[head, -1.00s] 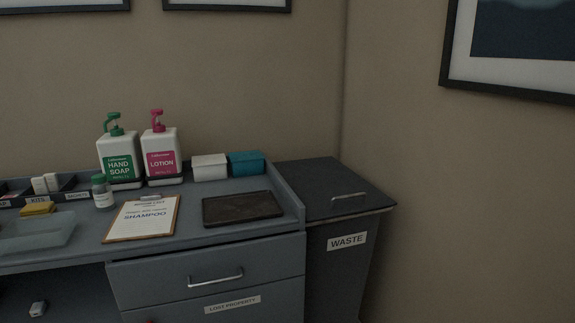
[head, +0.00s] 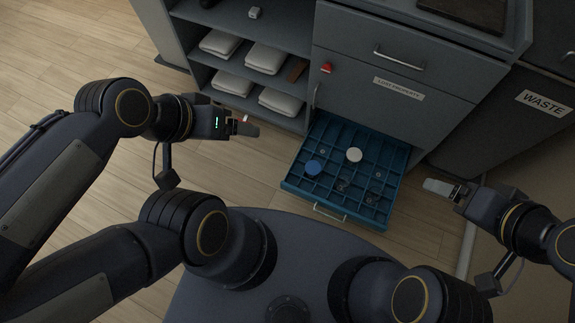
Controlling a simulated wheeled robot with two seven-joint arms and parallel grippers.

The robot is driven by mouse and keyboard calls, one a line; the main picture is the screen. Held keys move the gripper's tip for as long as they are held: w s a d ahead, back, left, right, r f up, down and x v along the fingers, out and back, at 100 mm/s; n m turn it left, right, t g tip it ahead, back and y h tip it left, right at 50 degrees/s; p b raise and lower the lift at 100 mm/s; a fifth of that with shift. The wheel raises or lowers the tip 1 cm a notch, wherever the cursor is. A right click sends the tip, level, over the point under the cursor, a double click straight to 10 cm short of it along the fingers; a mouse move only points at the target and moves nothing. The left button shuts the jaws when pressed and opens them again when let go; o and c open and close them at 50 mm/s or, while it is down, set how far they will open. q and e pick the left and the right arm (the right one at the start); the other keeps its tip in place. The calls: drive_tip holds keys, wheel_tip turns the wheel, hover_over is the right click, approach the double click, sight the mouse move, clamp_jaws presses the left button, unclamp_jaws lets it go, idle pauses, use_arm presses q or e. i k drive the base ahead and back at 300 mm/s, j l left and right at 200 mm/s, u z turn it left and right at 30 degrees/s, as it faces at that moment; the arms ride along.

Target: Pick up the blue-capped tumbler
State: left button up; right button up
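The blue-capped tumbler (head: 313,168) stands in a left-hand compartment of the open teal drawer (head: 338,204); from above, only its round blue cap shows clearly. A white-capped round item (head: 354,154) sits in another compartment to its right and farther back. My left gripper (head: 246,125) is left of the drawer, apart from it. My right gripper (head: 438,187) is right of the drawer, also apart from it. I see nothing held in either, but their finger gaps are too small to judge.
Several small dark items (head: 342,186) lie in other compartments. A closed lost-property drawer (head: 350,80) is above the open one. Shelves with folded white towels (head: 266,58) stand left, the waste bin (head: 538,110) right. The wooden floor left of the drawer is clear.

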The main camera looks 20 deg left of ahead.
sight(313, 168)
drive_tip(key=u, duration=0.85)
drive_tip(key=l+u, duration=0.3)
drive_tip(key=u, duration=0.15)
drive_tip(key=k+l+u, duration=0.15)
drive_tip(key=u, duration=0.35)
drive_tip(key=k+l+u, duration=0.15)
drive_tip(key=l+u, duration=0.3)
drive_tip(key=j, duration=0.1)
